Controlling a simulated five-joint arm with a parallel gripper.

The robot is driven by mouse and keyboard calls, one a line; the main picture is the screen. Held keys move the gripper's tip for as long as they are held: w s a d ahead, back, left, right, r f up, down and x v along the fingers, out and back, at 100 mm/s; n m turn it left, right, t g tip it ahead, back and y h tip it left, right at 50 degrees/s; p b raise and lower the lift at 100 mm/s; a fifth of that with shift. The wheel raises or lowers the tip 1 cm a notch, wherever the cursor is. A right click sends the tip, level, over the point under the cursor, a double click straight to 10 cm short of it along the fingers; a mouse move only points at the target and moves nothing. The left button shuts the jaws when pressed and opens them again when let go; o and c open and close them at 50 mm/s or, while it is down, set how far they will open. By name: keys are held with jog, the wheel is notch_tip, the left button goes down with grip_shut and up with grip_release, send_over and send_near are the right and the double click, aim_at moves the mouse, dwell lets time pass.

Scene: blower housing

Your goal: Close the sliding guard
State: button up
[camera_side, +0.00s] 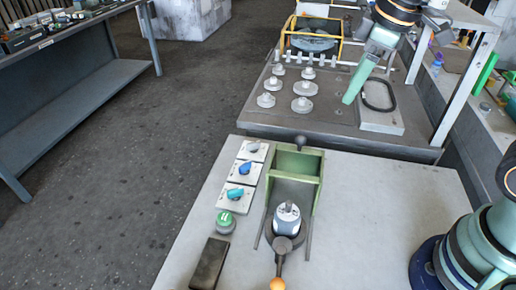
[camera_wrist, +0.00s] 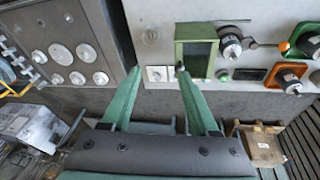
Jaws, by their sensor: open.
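The sliding guard (camera_side: 297,163) is a green open-topped frame with a dark knob (camera_side: 300,141) at its far end. It sits at the far end of its rails on the grey bench. The round work spot with a white and grey part (camera_side: 287,217) lies uncovered in front of it. In the wrist view the green frame (camera_wrist: 208,33) shows at upper middle, just beyond the right fingertip. My gripper (camera_side: 349,97) hangs over the back bench, right of and beyond the guard, apart from it. The wrist view shows its two green fingers (camera_wrist: 158,72) spread and empty.
A lever with an orange knob (camera_side: 278,284) stands in front of the part. Switch panels (camera_side: 243,172), a green button (camera_side: 225,222) and a dark block (camera_side: 209,264) lie left of the guard. The back bench holds several round pieces (camera_side: 302,105). The grey bench right of the guard is clear.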

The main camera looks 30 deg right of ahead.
aim_at(301, 136)
jog(key=w+a+f+n+g, duration=0.25)
jog(key=w+a+n, duration=0.25)
jog(key=a+n, duration=0.3)
jog(key=shift+n+g, duration=0.35)
jog(key=shift+n, duration=0.15)
jog(key=f, duration=1.1)
jog(key=shift+d+f, duration=0.35)
jog(key=shift+d, duration=0.05)
jog(key=shift+c, duration=0.3)
grip_shut()
jog(key=shift+r, duration=0.1)
